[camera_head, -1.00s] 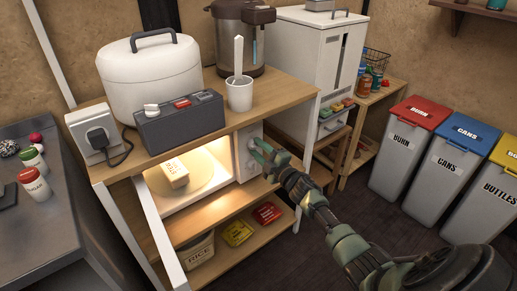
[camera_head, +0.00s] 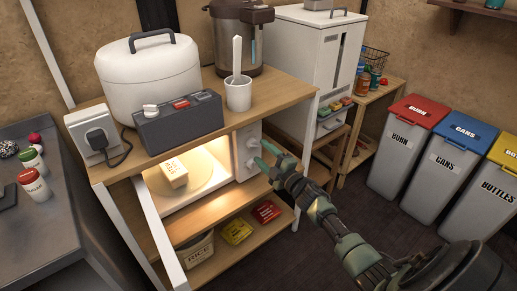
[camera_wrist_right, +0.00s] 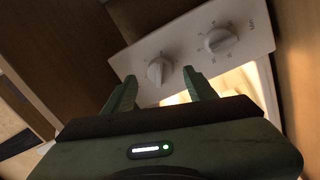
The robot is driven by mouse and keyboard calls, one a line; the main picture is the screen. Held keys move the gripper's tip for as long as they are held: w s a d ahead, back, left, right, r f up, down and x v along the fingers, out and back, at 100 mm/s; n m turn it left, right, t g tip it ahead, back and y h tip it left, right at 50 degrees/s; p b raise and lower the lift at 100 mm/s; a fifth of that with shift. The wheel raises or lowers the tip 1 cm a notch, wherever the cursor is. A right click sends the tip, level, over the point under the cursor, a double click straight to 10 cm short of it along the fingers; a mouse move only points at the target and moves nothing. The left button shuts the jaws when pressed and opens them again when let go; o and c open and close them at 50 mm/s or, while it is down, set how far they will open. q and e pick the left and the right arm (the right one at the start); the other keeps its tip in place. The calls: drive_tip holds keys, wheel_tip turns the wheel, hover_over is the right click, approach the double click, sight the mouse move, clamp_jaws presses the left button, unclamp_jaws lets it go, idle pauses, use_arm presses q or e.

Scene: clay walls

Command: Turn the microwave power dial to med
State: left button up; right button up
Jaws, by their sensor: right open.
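The lit microwave (camera_head: 241,170) stands on the shelf under the wooden top, its door open and a small labelled block (camera_head: 174,173) inside. Its white control panel (camera_wrist_right: 190,45) carries two round white dials. In the right wrist view one dial (camera_wrist_right: 160,71) lies between and beyond my fingertips, and the other dial (camera_wrist_right: 218,40) is up and to the right. My right gripper (camera_head: 264,156) is open and empty, just in front of the panel, apart from the dials as far as I can see. My left gripper is out of view.
Above the microwave, the wooden top (camera_head: 270,98) holds a rice cooker (camera_head: 150,80), a dark grey box (camera_head: 180,122) and a cup (camera_head: 238,95). A white cabinet (camera_head: 303,55) stands behind right. Bins (camera_head: 400,150) stand far right. The floor between is clear.

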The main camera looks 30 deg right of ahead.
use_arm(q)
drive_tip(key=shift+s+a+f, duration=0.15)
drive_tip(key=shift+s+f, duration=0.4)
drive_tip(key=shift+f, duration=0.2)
use_arm(e)
drive_tip(key=shift+s+d+f, duration=0.1)
drive_tip(key=shift+s, duration=2.15)
